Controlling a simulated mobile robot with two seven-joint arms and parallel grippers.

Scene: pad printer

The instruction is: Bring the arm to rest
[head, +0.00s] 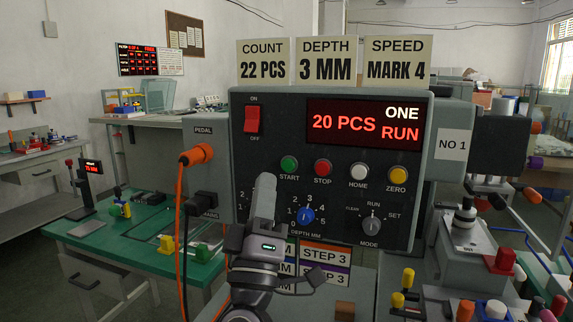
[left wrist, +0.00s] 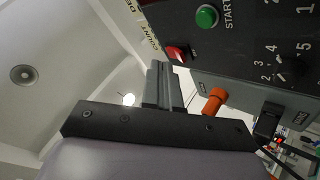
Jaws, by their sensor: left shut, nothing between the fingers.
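My left gripper (head: 265,182) is shut and empty. My right gripper is not in view.
The panel has a red rocker switch (head: 253,119), several buttons, a blue depth knob (head: 306,215) and a grey mode knob (head: 371,225). Its display (head: 365,124) reads 20 PCS, ONE, RUN. An orange cable (head: 180,225) hangs left of my gripper. A green bench (head: 130,240) stands left.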

